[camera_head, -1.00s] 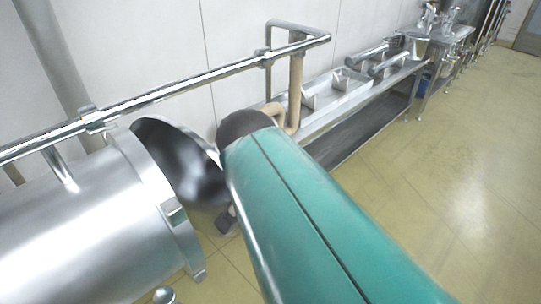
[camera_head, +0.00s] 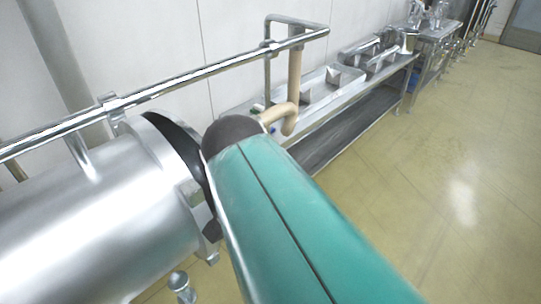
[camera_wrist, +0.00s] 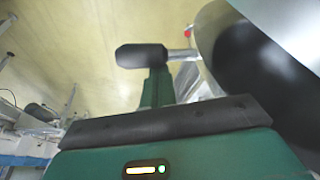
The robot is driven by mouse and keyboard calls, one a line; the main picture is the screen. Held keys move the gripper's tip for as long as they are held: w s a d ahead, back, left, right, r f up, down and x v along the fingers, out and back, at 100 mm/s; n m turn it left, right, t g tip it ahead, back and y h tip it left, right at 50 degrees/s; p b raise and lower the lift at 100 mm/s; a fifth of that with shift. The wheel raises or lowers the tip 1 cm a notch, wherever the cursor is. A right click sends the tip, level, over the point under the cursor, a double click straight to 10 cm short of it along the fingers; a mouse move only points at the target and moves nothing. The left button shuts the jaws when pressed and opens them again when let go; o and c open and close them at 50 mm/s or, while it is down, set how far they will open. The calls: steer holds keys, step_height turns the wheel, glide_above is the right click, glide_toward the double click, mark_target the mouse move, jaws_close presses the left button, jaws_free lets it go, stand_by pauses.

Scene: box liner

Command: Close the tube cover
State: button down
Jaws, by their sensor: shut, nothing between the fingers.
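The tube (camera_head: 105,225) is a large silver metal cylinder lying at the left of the head view, its rim facing right. Its cover (camera_head: 178,135) shows as a narrow dark curved strip at the rim, mostly hidden behind my green arm. The cover is close to the rim but appears angled from it; how much gap is left is hidden. In the wrist view the cover (camera_wrist: 262,75) fills the upper right as a large dark disc with a pale edge. My gripper (camera_wrist: 142,56) is shut and empty, left of the cover; contact between them cannot be told.
A metal rail (camera_head: 160,86) runs above and behind the tube, along the white wall. A long metal bench (camera_head: 345,100) with metal parts stands along the wall beyond. The yellow tiled floor (camera_head: 440,210) at the right is clear.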

steer(key=shift+s+a, duration=0.2)
steer(key=shift+s, duration=0.15)
steer(key=shift+s, duration=0.15)
stand_by(0.4)
steer(key=shift+w+d+r, duration=0.1)
steer(key=shift+w+d, duration=0.1)
steer(key=shift+w, duration=0.1)
step_height(320, 180, up, 10)
steer(key=s+d+f+n+t, duration=0.1)
steer(key=s+d+f+n, duration=0.1)
steer(key=d+f, duration=0.4)
steer(key=s+d+f+n+y, duration=0.1)
steer(key=s+d+f+n, duration=0.1)
steer(key=d+f, duration=0.4)
steer(key=d, duration=0.5)
steer(key=shift+d+t, duration=0.4)
